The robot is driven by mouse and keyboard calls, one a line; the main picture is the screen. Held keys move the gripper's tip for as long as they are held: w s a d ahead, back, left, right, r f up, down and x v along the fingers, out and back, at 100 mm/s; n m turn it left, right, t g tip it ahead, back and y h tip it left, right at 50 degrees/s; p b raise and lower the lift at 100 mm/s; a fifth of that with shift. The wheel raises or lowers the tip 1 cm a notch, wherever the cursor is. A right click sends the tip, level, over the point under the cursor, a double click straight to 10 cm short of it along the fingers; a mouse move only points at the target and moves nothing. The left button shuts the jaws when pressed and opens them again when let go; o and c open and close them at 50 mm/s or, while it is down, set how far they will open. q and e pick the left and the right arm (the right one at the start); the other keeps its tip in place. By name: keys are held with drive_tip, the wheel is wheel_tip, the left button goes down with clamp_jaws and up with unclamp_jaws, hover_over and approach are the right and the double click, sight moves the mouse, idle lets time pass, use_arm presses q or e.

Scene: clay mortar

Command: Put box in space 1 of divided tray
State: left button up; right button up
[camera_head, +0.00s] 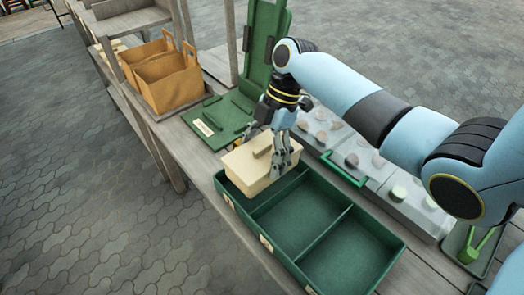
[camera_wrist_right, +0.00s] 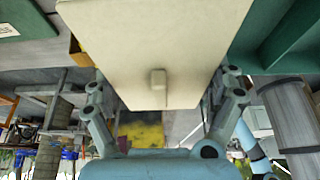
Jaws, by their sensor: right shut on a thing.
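A cream box (camera_head: 254,170) with a small raised grip on its top is held in my right gripper (camera_head: 279,160). The gripper is shut on the box, with fingers at its sides. In the right wrist view the box (camera_wrist_right: 155,45) fills the upper middle between the fingers. The green divided tray (camera_head: 349,236) lies on the wooden table, with small labels along its near-left side. The box is over the tray's far-left compartment and hides part of it; I cannot tell whether it touches the tray. The middle and near-right compartments look empty. My left gripper is not in view.
A green board (camera_head: 207,124) lies behind the tray. Orange-tan bags (camera_head: 165,77) stand on the left. A grey case (camera_head: 370,165) with several stone-like lumps and a green handle lies right of the tray. Paved ground is beyond the table's left edge.

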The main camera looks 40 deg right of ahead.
drive_tip(key=shift+f+b, duration=0.3)
drive_tip(key=shift+f, duration=0.3)
drive_tip(key=o, duration=0.8)
drive_tip(key=shift+o, duration=0.2)
drive_tip(key=shift+r, duration=0.15)
drive_tip(key=shift+r+p, duration=0.3)
drive_tip(key=shift+r, duration=0.05)
drive_tip(key=v, duration=1.2)
drive_tip(key=shift+b, duration=0.35)
drive_tip(key=shift+r, duration=0.15)
